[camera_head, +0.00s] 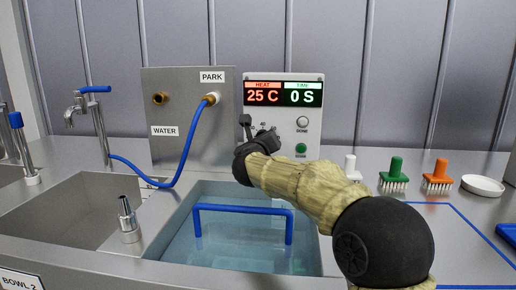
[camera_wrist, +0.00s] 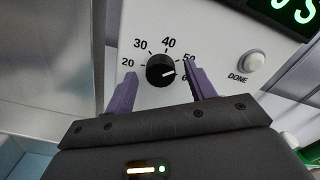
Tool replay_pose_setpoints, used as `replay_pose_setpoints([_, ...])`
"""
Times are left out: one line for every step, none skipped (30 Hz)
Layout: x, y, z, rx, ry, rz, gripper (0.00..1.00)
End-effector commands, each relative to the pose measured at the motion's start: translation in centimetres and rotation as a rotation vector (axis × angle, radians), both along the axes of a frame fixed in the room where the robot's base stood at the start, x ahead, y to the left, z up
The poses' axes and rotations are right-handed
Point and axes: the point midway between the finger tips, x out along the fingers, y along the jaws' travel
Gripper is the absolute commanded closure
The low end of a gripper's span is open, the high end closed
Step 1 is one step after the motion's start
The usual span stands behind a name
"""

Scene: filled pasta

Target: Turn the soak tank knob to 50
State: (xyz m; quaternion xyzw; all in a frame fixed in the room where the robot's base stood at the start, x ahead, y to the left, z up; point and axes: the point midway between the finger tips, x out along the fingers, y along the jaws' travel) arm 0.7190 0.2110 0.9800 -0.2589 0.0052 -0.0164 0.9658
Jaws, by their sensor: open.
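In the head view my gripper (camera_head: 244,128) hides the knob.
A DONE button (camera_head: 302,122) and a green button (camera_head: 300,148) are right of the dial. The water tank (camera_head: 240,240) with a blue handle (camera_head: 243,210) lies below. A blue hose (camera_head: 185,150) runs left. Brushes (camera_head: 394,172) stand at right.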

Motion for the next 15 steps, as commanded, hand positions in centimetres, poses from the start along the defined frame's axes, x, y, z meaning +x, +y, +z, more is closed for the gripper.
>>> replay_pose_setpoints([-0.4,0.0,0.0,-0.001,-0.001,0.001,0.45])
replay_pose_setpoints([-0.7,0.0,0.1,-0.001,-0.001,0.001,0.45])
replay_pose_setpoints([-1.1,0.0,0.1,-0.001,-0.001,0.0,0.45])
replay_pose_setpoints([-1.4,0.1,0.1,-0.001,-0.001,0.001,0.45])
replay_pose_setpoints([-1.9,0.1,0.1,0.0,-0.002,0.001,0.45])
replay_pose_setpoints([-2.5,0.2,0.1,-0.001,-0.001,0.003,0.45])
replay_pose_setpoints([-3.0,0.2,0.1,-0.002,-0.001,0.003,0.45])
replay_pose_setpoints([-3.5,0.2,0.1,-0.001,-0.001,0.002,0.45])
replay_pose_setpoints([-4.2,0.2,0.1,-0.001,0.0,0.001,0.45])
replay_pose_setpoints([-4.8,0.2,0.2,-0.001,-0.002,0.001,0.45])
replay_pose_setpoints([-5.3,0.2,0.1,-0.002,-0.001,0.002,0.45])
replay_pose_setpoints([-6.0,0.2,0.1,-0.001,-0.001,0.002,0.45])
replay_pose_setpoints([-6.6,0.3,0.2,-0.001,-0.001,0.002,0.45])
replay_pose_setpoints([-7.2,0.3,0.1,-0.002,0.0,0.001,0.45])
replay_pose_setpoints([-8.0,0.3,0.2,-0.002,-0.002,0.001,0.45])
